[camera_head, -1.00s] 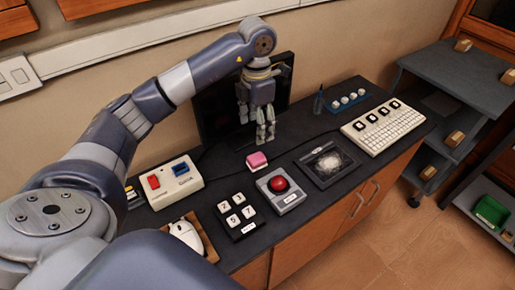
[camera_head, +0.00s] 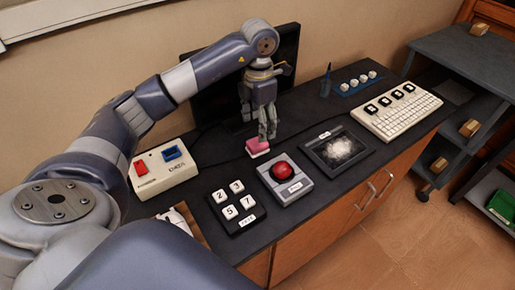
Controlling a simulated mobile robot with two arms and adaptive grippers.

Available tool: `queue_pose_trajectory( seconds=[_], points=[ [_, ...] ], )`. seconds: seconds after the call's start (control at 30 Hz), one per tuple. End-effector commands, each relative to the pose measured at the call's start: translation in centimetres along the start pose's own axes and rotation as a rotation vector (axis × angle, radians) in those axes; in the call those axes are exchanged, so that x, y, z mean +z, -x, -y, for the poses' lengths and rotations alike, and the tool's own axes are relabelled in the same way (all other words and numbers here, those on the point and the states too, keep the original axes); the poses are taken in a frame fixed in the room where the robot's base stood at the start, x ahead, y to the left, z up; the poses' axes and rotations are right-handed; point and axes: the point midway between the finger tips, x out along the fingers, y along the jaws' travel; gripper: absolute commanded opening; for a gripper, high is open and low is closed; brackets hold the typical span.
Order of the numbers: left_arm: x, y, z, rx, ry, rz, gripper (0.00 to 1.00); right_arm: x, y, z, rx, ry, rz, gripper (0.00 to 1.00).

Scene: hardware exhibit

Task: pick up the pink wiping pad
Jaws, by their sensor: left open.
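The pink wiping pad (camera_head: 257,147) lies on the dark counter, between the monitor and the red-button box. It is a small pink block with a pale lower edge. My left gripper (camera_head: 268,134) points down just above and slightly right of the pad's far edge. Its fingers are open and nothing shows between them. The fingertips overlap the pad's far side in the picture, and I cannot tell whether they touch it. My right gripper is not in view.
The dark monitor (camera_head: 213,92) is behind my gripper. A white keyboard (camera_head: 397,112) lies at the right.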

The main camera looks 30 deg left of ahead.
Motion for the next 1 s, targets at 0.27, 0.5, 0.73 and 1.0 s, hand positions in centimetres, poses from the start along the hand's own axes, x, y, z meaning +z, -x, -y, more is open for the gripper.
queue_pose_trajectory(
  seconds=[0.27, 0.5, 0.73, 1.0],
  points=[
    [-0.1, -3.6, 0.0, 0.0, 0.0, -0.002, 0.65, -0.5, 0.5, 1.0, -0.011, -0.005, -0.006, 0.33],
    [-0.1, -6.1, -0.6, -0.002, 0.002, -0.005, 0.65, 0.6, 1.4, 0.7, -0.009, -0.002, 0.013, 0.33],
    [0.0, -8.8, -0.8, 0.0, 0.0, -0.002, 0.65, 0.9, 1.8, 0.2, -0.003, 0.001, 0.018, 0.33],
    [0.0, -9.1, -0.8, 0.001, 0.0, -0.001, 0.6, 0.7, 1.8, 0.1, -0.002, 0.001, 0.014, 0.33]
  ],
)
